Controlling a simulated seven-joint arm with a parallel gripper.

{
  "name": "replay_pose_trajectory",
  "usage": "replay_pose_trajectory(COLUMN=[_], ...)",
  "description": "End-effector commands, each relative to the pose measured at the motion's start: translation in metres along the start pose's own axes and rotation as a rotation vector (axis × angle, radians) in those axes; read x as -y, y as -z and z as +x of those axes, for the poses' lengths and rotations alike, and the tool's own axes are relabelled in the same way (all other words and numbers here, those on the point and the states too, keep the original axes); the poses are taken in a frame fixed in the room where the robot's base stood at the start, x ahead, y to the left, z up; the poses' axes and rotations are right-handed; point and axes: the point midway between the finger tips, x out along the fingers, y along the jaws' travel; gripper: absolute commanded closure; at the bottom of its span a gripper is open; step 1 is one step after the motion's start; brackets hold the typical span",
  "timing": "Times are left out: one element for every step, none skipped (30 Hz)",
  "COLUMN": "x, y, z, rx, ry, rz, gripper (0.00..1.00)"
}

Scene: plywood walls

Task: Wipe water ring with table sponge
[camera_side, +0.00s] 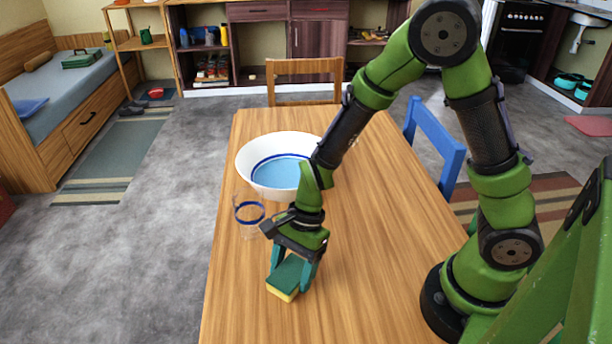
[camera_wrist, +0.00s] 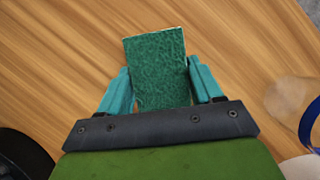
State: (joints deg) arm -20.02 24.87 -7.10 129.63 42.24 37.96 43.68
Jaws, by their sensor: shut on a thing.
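A sponge (camera_side: 286,278) with a green top and a yellow lower layer is between the teal fingers of my gripper (camera_side: 293,270), low over the wooden table (camera_side: 350,270). I cannot tell whether it touches the table. In the wrist view the sponge's green face (camera_wrist: 158,68) fills the gap between the two fingers of my gripper (camera_wrist: 161,88), which are shut on its sides. No water ring can be made out on the visible wood in either view; it may be hidden under the sponge or arm.
A white bowl (camera_side: 250,157) with a blue inside stands at the table's far left. A clear glass with a blue band (camera_side: 250,213) stands just left of my gripper; it shows at the right edge of the wrist view (camera_wrist: 290,98). The table's front and right are clear.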

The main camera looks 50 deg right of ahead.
Motion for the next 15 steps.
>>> replay_pose_trajectory(x=[0.003,0.005,0.008,0.01,0.011,0.014,0.015,0.017,0.02,0.021,0.023,0.025,0.027,0.029,0.031], y=[0.004,0.006,0.009,0.01,0.012,0.015,0.017,0.019,0.021,0.023,0.025,0.028,0.03,0.031,0.034], z=[-0.001,-0.002,-0.003,-0.004,-0.005,-0.006,-0.007,-0.007,-0.008,-0.009,-0.01,-0.011,-0.012,-0.013,-0.013], rx=[-0.001,-0.001,-0.001,-0.001,-0.001,-0.001,-0.002,-0.002,-0.002,-0.002,-0.001,-0.002,-0.002,-0.002,-0.001], ry=[0.0,0.0,0.001,0.001,0.001,0.001,0.001,0.001,0.001,0.001,0.0,0.0,0.001,0.001,0.001], rz=[0.003,0.002,0.002,0.001,0.002,0.002,0.002,0.003,0.003,0.003,0.003,0.002,0.002,0.001,0.001], gripper=[0.63,0.63,0.63,0.63,0.63,0.63,0.63,0.63,0.63,0.63,0.63,0.63,0.63,0.63,0.63])
